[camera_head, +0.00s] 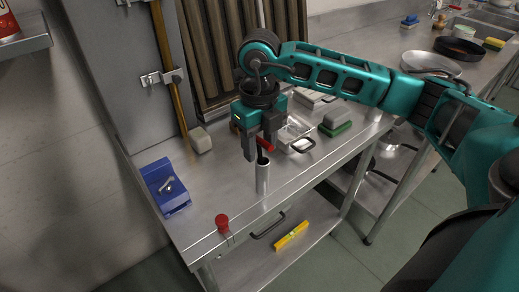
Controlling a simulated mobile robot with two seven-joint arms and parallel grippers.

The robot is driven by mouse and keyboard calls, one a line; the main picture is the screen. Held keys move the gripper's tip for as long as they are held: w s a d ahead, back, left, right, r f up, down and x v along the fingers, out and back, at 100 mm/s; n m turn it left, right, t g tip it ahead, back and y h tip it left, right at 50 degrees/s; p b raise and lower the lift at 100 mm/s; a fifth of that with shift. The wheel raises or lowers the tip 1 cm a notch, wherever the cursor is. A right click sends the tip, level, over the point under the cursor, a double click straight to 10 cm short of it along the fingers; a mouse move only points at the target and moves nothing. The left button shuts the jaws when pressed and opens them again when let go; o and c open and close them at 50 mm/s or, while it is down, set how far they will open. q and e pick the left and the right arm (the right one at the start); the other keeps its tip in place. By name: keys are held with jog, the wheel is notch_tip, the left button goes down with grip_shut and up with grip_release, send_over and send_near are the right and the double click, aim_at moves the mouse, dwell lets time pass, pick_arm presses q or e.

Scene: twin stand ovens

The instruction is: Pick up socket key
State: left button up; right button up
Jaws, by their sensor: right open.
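A tool with a red crosswise handle and a dark shaft, which looks like the socket key (264,144), stands in the top of a grey metal cylinder (262,178) on the steel table (225,182). My right gripper (258,152) points down over it, fingers apart, around or just beside the red handle. I cannot tell whether a finger touches it. The shaft's lower end is hidden in the cylinder. My left gripper is not in view.
A blue box (166,186) with a small metal piece on top lies at the left. A red knob-like item (222,223) is at the front edge. A green-based block (335,122) and trays (294,133) stand behind. A yellow level (291,236) lies on the lower shelf.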

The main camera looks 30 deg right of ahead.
jog(key=shift+c, duration=0.3)
grip_shut()
jog(key=shift+r, duration=0.15)
